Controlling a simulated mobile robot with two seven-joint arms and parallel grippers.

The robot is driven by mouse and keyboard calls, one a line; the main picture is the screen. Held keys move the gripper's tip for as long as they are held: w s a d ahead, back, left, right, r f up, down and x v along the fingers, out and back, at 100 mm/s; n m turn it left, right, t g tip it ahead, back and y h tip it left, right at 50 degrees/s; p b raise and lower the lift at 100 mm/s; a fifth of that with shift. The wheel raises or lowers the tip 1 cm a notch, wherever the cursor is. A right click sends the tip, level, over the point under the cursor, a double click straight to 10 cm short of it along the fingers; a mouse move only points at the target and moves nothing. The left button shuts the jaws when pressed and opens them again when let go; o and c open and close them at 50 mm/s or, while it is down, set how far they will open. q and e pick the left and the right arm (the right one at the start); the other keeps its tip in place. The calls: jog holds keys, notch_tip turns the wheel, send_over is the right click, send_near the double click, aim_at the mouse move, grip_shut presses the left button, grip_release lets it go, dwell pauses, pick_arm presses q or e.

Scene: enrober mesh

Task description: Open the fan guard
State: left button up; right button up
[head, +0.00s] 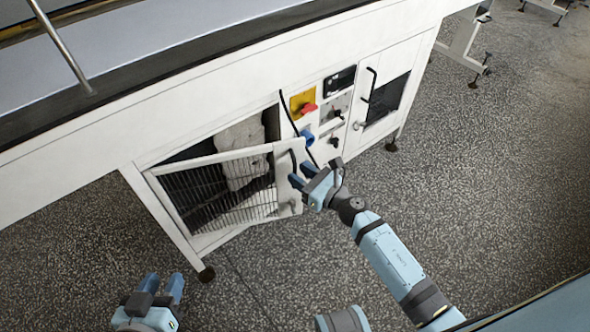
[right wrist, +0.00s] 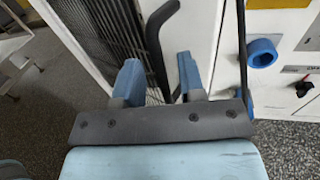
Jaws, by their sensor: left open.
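The fan guard (head: 245,213) is a white-framed door with a dark wire mesh, low on the white machine. It stands ajar, its right edge swung out from the cabinet. Its black handle (head: 293,160) is on the right edge of the frame; the handle also shows in the right wrist view (right wrist: 154,38). My right gripper (head: 301,177) is at this handle, its blue fingers apart (right wrist: 160,80). The handle's lower end lies near the gap between them; I see no clear grip on it. My left gripper (head: 162,283) is open and empty, low at the left, away from the guard.
Behind the guard is a dark compartment with a pale lumpy thing (head: 240,140). Right of it are a yellow panel with a red switch (head: 304,105), a blue socket (head: 307,137) and another door (head: 388,98). The speckled floor (head: 480,200) in front is clear.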

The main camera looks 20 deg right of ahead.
jog(key=shift+x, duration=1.1)
grip_shut()
jog(key=shift+s, duration=0.2)
